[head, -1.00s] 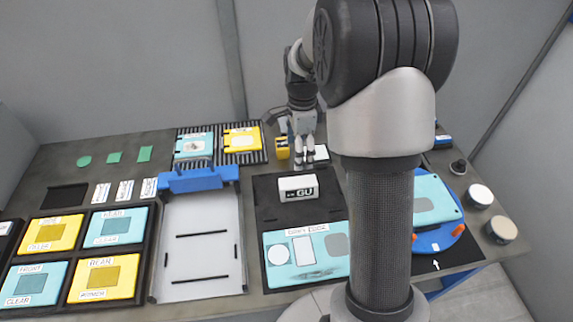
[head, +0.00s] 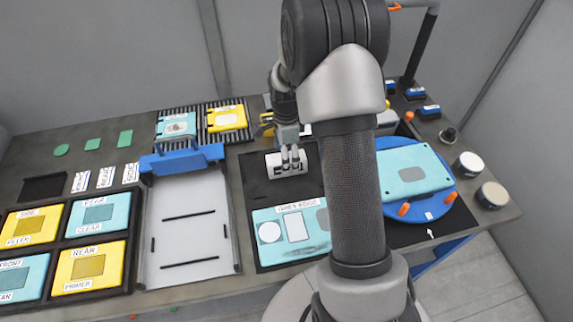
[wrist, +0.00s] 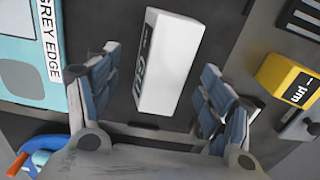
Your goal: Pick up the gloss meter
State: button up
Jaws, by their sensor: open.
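The gloss meter is a white box marked GU (head: 273,166), lying on a dark mat in the head view. It shows in the wrist view (wrist: 172,58) between my gripper's two fingers. My gripper (head: 291,157) is open and pointing down over the meter. In the wrist view, one blue-padded finger is on each side of the box, with a gap on both sides. I cannot tell how far the fingertips are above the mat. In the head view the fingers hide part of the meter.
A yellow gauge marked µm (wrist: 290,80) lies to the right in the wrist view. A teal GREY EDGE panel (head: 318,243) is in front of the meter. A blue turntable (head: 447,203) with a teal plate stands to the right. A white tray with a blue bar (head: 182,160) is left.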

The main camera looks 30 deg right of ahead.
notch_tip(320, 180, down, 4)
jog(key=shift+d+f+b, duration=0.15)
jog(key=shift+b, duration=0.5)
jog(key=c, duration=1.4)
jog(key=shift+r, duration=0.2)
